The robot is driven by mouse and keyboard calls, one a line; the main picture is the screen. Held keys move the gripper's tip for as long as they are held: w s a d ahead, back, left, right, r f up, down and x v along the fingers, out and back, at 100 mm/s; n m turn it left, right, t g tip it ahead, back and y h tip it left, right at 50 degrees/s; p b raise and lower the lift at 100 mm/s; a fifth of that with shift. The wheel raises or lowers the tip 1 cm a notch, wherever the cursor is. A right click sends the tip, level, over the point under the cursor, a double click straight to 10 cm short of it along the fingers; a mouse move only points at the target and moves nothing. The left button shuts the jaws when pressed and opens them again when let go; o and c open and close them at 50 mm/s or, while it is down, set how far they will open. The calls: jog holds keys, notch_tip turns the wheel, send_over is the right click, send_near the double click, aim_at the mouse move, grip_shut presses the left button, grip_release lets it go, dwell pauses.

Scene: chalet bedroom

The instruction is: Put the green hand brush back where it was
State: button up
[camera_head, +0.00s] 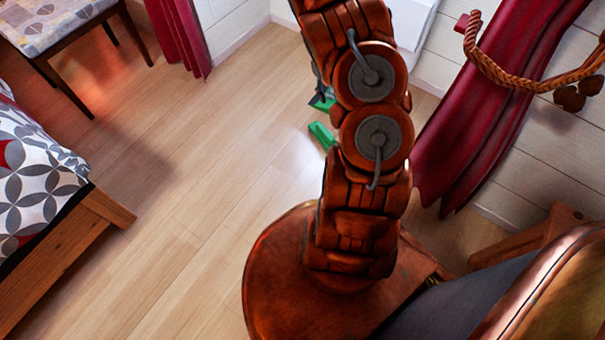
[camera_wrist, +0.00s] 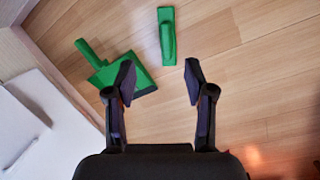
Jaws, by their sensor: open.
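The green hand brush (camera_wrist: 167,35) lies on the wooden floor in the wrist view, beyond the fingertips and near the middle. A green dustpan (camera_wrist: 122,72) with a dark front edge lies to its left, apart from it. My gripper (camera_wrist: 159,78) is open and empty, its left finger overlapping part of the dustpan in the picture. In the head view, the brush (camera_head: 321,135) and part of the dustpan (camera_head: 321,102) show just left of my arm, which hides the rest of them and most of my gripper.
A white unit (camera_head: 412,22) stands by the wall. A red curtain (camera_head: 470,125) with a rope tie hangs at right, above a wooden piece (camera_head: 535,238). A bed (camera_head: 40,190) and a table (camera_head: 50,25) stand at left. The floor (camera_head: 190,170) between is clear.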

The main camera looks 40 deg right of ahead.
jog(key=s+a+r, duration=0.5)
jog(key=a+r, duration=0.4)
jog(key=s+a+r, duration=0.4)
jog(key=a+r, duration=0.5)
jog(key=s+a+r+n+g, duration=0.1)
jog(key=s+a+r, duration=0.2)
jog(key=s+a, duration=0.5)
jog(key=s+a+r+n+y, duration=0.1)
jog(key=s+a+r, duration=0.2)
jog(key=s+a, duration=0.5)
jog(key=s, duration=0.3)
jog(key=shift+s+r+g+y, duration=0.2)
jog(key=shift+r+g+y, duration=0.1)
jog(key=shift+g, duration=0.1)
notch_tip(320, 180, up, 37)
jog(key=w+t+p, duration=0.1)
jog(key=t+p, duration=0.1)
jog(key=p, duration=3.3)
jog(key=shift+w+d+f, duration=0.15)
jog(key=shift+w, duration=0.2)
